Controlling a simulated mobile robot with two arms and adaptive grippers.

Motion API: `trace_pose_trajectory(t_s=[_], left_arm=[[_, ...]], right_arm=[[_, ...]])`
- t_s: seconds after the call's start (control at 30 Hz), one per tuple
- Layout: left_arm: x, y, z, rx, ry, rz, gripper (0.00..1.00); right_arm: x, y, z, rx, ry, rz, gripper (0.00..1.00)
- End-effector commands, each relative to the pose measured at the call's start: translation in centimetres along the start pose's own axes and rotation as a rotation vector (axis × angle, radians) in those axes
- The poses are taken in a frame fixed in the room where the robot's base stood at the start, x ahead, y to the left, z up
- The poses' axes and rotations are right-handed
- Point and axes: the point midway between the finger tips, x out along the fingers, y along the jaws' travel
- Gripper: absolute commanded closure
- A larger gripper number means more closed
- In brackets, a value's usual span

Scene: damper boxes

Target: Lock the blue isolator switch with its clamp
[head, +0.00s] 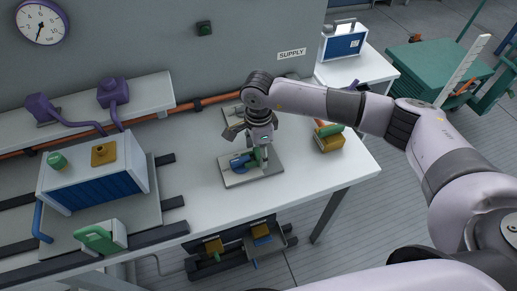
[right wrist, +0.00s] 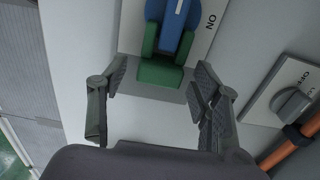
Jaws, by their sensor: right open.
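The blue isolator switch (head: 239,162) sits on a grey plate (head: 236,179) on the white bench. The right wrist view shows its blue handle (right wrist: 180,22) beside the letters ON. A green clamp (right wrist: 160,73) has prongs on both sides of the handle's near end; I cannot tell whether it is locked. My right gripper (head: 261,151) is above the switch plate in the head view. In the right wrist view, its open fingers (right wrist: 158,88) stand apart on either side of the clamp's near end, with visible gaps. My left gripper is out of view.
A grey switch marked OFF (right wrist: 292,103) is on a nearby plate, beside an orange pipe (right wrist: 285,150). A yellow and green block (head: 328,143) stands right of the switch. A blue-fronted box (head: 98,185) is at left.

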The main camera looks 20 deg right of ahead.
Motion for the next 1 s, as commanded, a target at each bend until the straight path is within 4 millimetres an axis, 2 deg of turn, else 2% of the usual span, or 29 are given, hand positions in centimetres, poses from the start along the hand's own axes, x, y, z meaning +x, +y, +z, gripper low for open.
trace_pose_trajectory(t_s=[0.13,1.0], left_arm=[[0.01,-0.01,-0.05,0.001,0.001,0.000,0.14],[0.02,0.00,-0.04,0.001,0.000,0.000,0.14]], right_arm=[[0.00,0.01,0.01,0.000,0.000,0.000,0.42],[-0.06,0.00,0.00,0.001,0.000,0.000,1.00]])
